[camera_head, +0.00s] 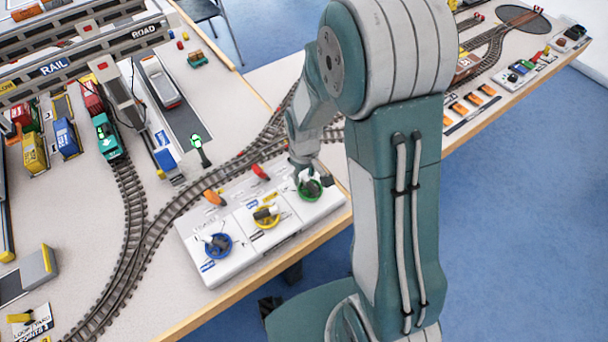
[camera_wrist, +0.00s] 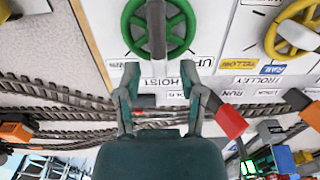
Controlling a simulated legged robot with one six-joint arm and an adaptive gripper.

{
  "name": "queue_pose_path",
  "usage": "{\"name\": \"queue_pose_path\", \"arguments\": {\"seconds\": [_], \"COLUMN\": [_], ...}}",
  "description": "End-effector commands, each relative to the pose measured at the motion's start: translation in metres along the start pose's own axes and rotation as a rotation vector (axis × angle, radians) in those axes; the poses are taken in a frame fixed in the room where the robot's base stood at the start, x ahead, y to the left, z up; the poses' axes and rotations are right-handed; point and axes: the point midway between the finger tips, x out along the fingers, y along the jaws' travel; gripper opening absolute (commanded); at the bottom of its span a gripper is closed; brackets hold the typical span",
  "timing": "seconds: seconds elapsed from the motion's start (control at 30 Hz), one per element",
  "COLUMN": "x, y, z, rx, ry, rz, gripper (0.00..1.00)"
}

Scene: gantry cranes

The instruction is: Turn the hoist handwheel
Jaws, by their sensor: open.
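The hoist handwheel is a green spoked wheel (camera_head: 311,190) at the right end of a white control panel (camera_head: 290,243). In the wrist view the green wheel (camera_wrist: 178,42) has a grey bar across its middle, and the word HOIST is printed beside it.
A yellow handwheel (camera_head: 266,217) and a blue handwheel (camera_head: 217,246) sit left of it on the same panel. An orange lever (camera_head: 213,197) and a red lever (camera_head: 261,172) stand behind them. Model tracks (camera_head: 190,203) curve past the panel.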

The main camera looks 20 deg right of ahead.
Motion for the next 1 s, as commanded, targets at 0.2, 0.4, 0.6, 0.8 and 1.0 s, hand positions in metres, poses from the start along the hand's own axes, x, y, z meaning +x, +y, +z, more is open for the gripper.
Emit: {"name": "queue_pose_path", "arguments": {"seconds": [0.2,0.4,0.6,0.8,1.0], "x": [0.0069,0.0068,0.0068,0.0069,0.0071], "y": [-0.0001,0.0000,0.0000,0.0001,0.0014], "z": [0.0003,0.0001,0.0001,0.0002,0.0004], "rx": [0.000,0.000,0.000,0.006,0.060], "ry": [0.001,0.001,0.000,0.000,-0.001], "rz": [0.000,0.000,0.000,0.000,-0.001], "gripper": [0.51,0.29,0.00,0.00,0.00]}}
